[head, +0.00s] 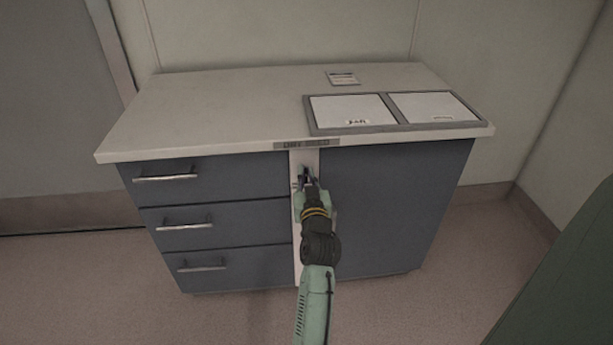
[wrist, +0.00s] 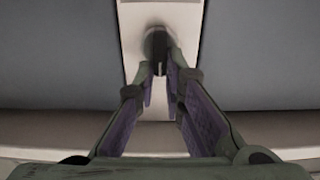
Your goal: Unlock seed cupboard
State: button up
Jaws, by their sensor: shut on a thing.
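The cupboard (head: 400,195) is a blue-grey unit with a pale top. A pale vertical strip (head: 298,262) runs down its front between the drawers and the plain right panel. My gripper (head: 307,180) is at the upper part of this strip, just below a small label plate (head: 307,143). In the wrist view, my gripper (wrist: 160,70) has its fingertips closed in on a small dark rounded piece (wrist: 157,42) on the strip. Whether this piece is a key or a lock knob cannot be told. In the head view my gripper mostly hides it.
Three drawers with bar handles (head: 167,177) are at the left of the front, all shut. Two white square plates in a grey frame (head: 309,118) lie on the top at the right, with a small card (head: 342,78) behind. The floor in front is clear.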

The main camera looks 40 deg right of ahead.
grip_shut()
jog(key=m, duration=0.1)
jog(key=m+p, duration=0.1)
jog(key=m, duration=0.2)
jog(key=shift+s+d+m, duration=0.15)
jog(key=shift+d+m, duration=0.15)
jog(key=shift+m, duration=0.1)
jog(key=shift+s+d+f+m+p, duration=0.25)
jog(key=shift+m+p, duration=0.7)
jog(key=shift+m, duration=1.2)
jog(key=shift+d+f+m+p, duration=0.1)
jog(key=shift+f+m+p, duration=0.3)
jog(key=shift+m+p, duration=1.2)
jog(key=shift+s+d+f+m+p, duration=0.15)
jog(key=shift+f+m+p, duration=0.15)
jog(key=shift+m, duration=2.45)
